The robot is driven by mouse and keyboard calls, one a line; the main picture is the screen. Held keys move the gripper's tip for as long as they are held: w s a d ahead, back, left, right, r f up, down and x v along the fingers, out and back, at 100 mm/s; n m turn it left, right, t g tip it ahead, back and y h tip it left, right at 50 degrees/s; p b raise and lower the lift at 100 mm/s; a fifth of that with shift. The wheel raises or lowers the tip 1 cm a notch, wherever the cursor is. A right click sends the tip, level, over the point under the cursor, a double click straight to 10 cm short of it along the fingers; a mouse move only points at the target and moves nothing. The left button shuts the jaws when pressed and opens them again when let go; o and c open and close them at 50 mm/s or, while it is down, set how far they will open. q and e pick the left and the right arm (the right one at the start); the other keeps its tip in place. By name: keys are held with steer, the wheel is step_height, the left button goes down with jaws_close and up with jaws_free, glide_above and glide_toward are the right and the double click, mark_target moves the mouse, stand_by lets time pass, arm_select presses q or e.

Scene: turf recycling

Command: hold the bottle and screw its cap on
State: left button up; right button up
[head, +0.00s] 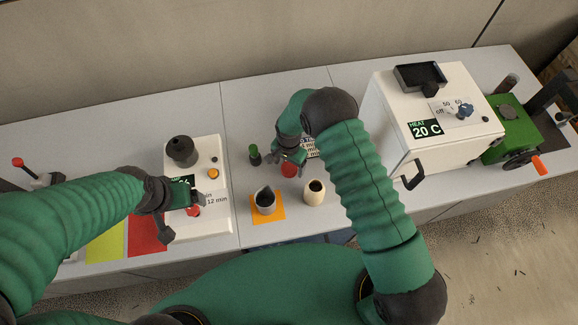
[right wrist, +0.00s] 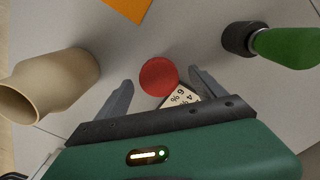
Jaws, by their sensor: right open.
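A red round piece (head: 289,170) stands on the table below my right gripper (head: 290,156). In the right wrist view this red piece (right wrist: 158,76) shows as a disc between the spread fingers, with no clear contact. I cannot tell whether it is the cap or a capped bottle. My right gripper (right wrist: 158,92) is open and empty. A small green and black bottle-like object (head: 254,155) stands to its left; it also shows in the right wrist view (right wrist: 275,43). My left gripper (head: 184,214) has its fingers apart over the white device at left, near a red part (head: 193,210).
The white device (head: 212,226) has a dark round top. A white heater box (head: 432,105) and a green cranked machine (head: 511,133) stand at right. The table's back left is clear.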

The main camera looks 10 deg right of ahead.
mark_target(289, 168)
steer(key=shift+f, duration=0.45)
steer(key=c, duration=1.4)
steer(key=shift+o, duration=0.2)
steer(key=shift+r, duration=0.2)
step_height(289, 168, up, 10)
steer(key=b, duration=0.2)
steer(key=shift+f, duration=0.1)
